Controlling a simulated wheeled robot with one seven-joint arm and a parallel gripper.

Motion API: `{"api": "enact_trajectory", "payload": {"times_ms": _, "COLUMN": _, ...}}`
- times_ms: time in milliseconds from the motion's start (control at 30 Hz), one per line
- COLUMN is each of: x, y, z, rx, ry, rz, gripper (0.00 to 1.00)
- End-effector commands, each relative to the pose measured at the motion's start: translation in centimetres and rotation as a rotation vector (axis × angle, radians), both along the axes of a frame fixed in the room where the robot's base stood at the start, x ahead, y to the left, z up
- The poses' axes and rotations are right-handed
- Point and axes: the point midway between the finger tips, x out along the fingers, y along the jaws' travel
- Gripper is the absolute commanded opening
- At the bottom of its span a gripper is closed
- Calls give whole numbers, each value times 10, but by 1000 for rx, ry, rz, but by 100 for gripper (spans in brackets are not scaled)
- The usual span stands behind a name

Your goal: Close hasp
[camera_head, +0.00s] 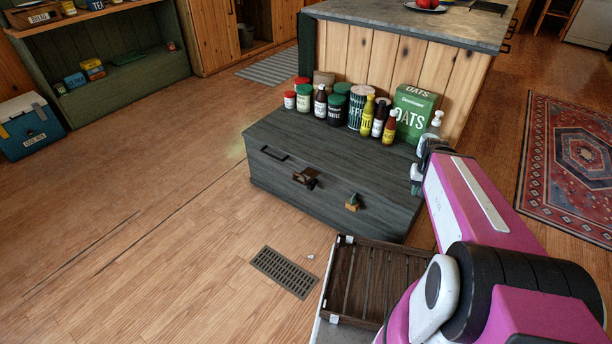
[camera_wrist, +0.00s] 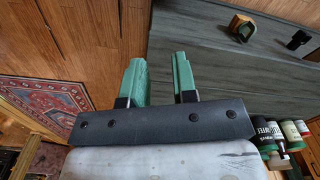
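The grey wooden chest (camera_head: 275,190) stands on the floor with its lid down. A dark brown metal fitting that looks like the hasp (camera_head: 306,177) sticks out from its front, and it also shows in the wrist view (camera_wrist: 299,40). A brass padlock-like piece (camera_head: 353,202) sits on the front to its right. It also shows in the wrist view (camera_wrist: 242,25). My gripper (camera_head: 417,180) is beside the chest's right end, apart from both fittings. In the wrist view its green fingers (camera_wrist: 160,75) are spread with nothing between them.
Jars, bottles and an oats box (camera_head: 415,112) stand along the back of the chest lid. A dark handle (camera_head: 273,153) is at the left of the chest. A floor vent (camera_head: 284,272) lies in front. The floor to the left is clear. A red rug (camera_head: 575,160) lies right.

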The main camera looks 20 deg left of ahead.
Motion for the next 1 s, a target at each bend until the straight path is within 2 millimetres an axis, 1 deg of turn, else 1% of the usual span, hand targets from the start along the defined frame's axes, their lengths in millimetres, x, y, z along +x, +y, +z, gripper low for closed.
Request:
{"api": "enact_trajectory", "payload": {"times_ms": 67, "x": 7, "y": 7, "z": -1, "rx": 0, "ry": 0, "rz": 23, "gripper": 38}}
{"api": "enact_trajectory", "payload": {"times_ms": 133, "x": 17, "y": 19, "z": -3, "rx": -1, "ry": -1, "rz": 64, "gripper": 38}}
{"api": "enact_trajectory", "payload": {"times_ms": 167, "x": 22, "y": 27, "z": -4, "rx": -3, "ry": -1, "rz": 89, "gripper": 38}}
{"api": "enact_trajectory", "payload": {"times_ms": 267, "x": 44, "y": 60, "z": -7, "rx": -5, "ry": -2, "rz": 193, "gripper": 38}}
{"api": "enact_trajectory", "payload": {"times_ms": 300, "x": 52, "y": 75, "z": -8, "rx": -6, "ry": -3, "rz": 241, "gripper": 38}}
{"api": "enact_trajectory", "payload": {"times_ms": 367, "x": 64, "y": 99, "z": -10, "rx": -9, "ry": -4, "rz": 312, "gripper": 38}}
{"api": "enact_trajectory", "payload": {"times_ms": 400, "x": 71, "y": 115, "z": -11, "rx": -10, "ry": -5, "rz": 359, "gripper": 38}}
{"api": "enact_trajectory", "payload": {"times_ms": 467, "x": 81, "y": 140, "z": -12, "rx": -12, "ry": -7, "rz": 429, "gripper": 38}}
{"api": "enact_trajectory", "payload": {"times_ms": 500, "x": 87, "y": 157, "z": -13, "rx": -13, "ry": -8, "rz": 475, "gripper": 38}}
{"api": "enact_trajectory", "payload": {"times_ms": 567, "x": 95, "y": 183, "z": -14, "rx": -15, "ry": -9, "rz": 545, "gripper": 38}}
{"api": "enact_trajectory", "payload": {"times_ms": 600, "x": 100, "y": 201, "z": -15, "rx": -17, "ry": -9, "rz": 592, "gripper": 38}}
{"api": "enact_trajectory", "payload": {"times_ms": 667, "x": 106, "y": 229, "z": -16, "rx": -19, "ry": -10, "rz": 662, "gripper": 38}}
{"api": "enact_trajectory", "payload": {"times_ms": 700, "x": 109, "y": 247, "z": -17, "rx": -20, "ry": -10, "rz": 709, "gripper": 38}}
{"api": "enact_trajectory", "payload": {"times_ms": 767, "x": 113, "y": 276, "z": -17, "rx": -23, "ry": -11, "rz": 779, "gripper": 38}}
{"api": "enact_trajectory", "payload": {"times_ms": 800, "x": 116, "y": 295, "z": -18, "rx": -25, "ry": -12, "rz": 825, "gripper": 38}}
{"api": "enact_trajectory", "payload": {"times_ms": 867, "x": 118, "y": 325, "z": -18, "rx": -28, "ry": -13, "rz": 895, "gripper": 38}}
{"api": "enact_trajectory", "payload": {"times_ms": 900, "x": 119, "y": 344, "z": -18, "rx": -29, "ry": -14, "rz": 940, "gripper": 38}}
{"api": "enact_trajectory", "payload": {"times_ms": 1000, "x": 118, "y": 389, "z": -18, "rx": -32, "ry": -16, "rz": 1044, "gripper": 38}}
